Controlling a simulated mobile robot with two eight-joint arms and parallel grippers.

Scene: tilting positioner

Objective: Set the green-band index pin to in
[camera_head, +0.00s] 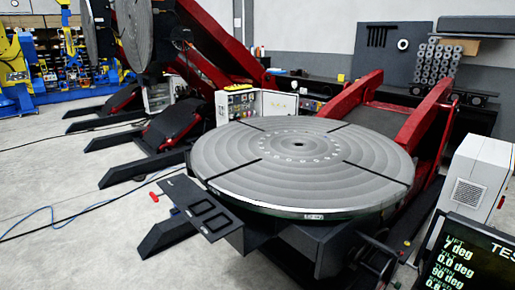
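The positioner's round grey turntable (300,165) lies roughly level, with dark slots and a ring of holes around its centre. A dark bracket plate (208,218) with rectangular openings sticks out at its front left. A small red knob (154,196) on a short rod shows beside this plate, at its left end. I cannot make out a green band on it, and I cannot tell which part is the green-band index pin or whether it is in or out. Neither of my grippers is in view.
A dark display (465,255) with green-white readings stands at the front right, cut off by the frame, beside a white cabinet (475,180). Red support arms (425,120) rise behind the turntable.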

